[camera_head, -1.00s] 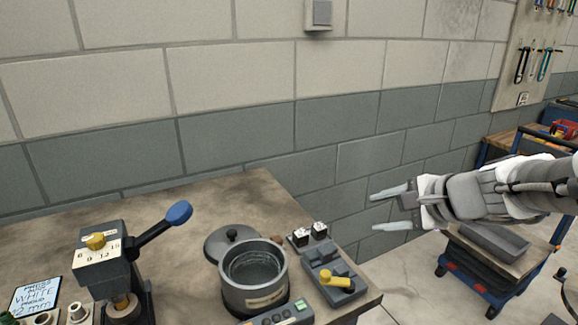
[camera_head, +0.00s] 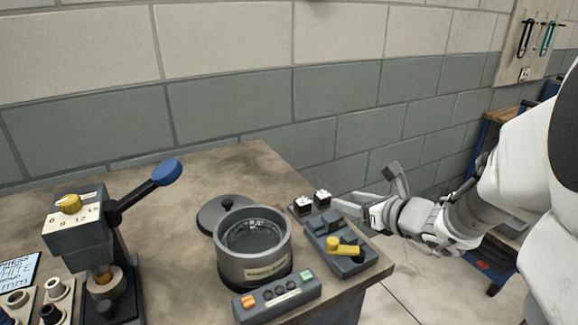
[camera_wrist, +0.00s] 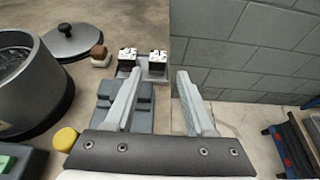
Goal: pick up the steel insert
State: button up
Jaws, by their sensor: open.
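Two small dark blocks with bright, metallic-looking tops stand side by side behind the grey fixture: a left block (camera_head: 303,206) and a right block (camera_head: 322,199). I cannot tell which one, if either, is the steel insert. The wrist view shows the left block (camera_wrist: 127,58) and right block (camera_wrist: 158,62) just beyond my fingertips. My gripper (camera_wrist: 160,76) is open with nothing between its fingers. In the head view my gripper (camera_head: 366,184) is at the table's right edge, right of the blocks. A brown-topped pale block (camera_wrist: 99,56) stands left of them.
The grey fixture with a yellow handle (camera_head: 345,243) lies close below my fingers. A round pot (camera_head: 255,268), its lid (camera_head: 222,213), a button box (camera_head: 278,298) and a lever press (camera_head: 80,235) stand to the left. The block wall (camera_head: 220,125) rises behind.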

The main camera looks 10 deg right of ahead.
aim_at(324, 195)
jog(key=b+x, duration=0.1)
jog(key=x, duration=0.3)
jog(key=shift+w+a+f, duration=0.1)
jog(key=shift+w, duration=0.05)
jog(key=b+x, duration=0.1)
jog(key=x, duration=0.3)
jog(key=shift+a+f+b, duration=0.25)
jog(key=shift+f+b, duration=0.05)
jog(key=shift+b, duration=0.05)
jog(key=shift+w+a+f, duration=0.1)
jog(key=shift+w, duration=0.2)
grip_shut()
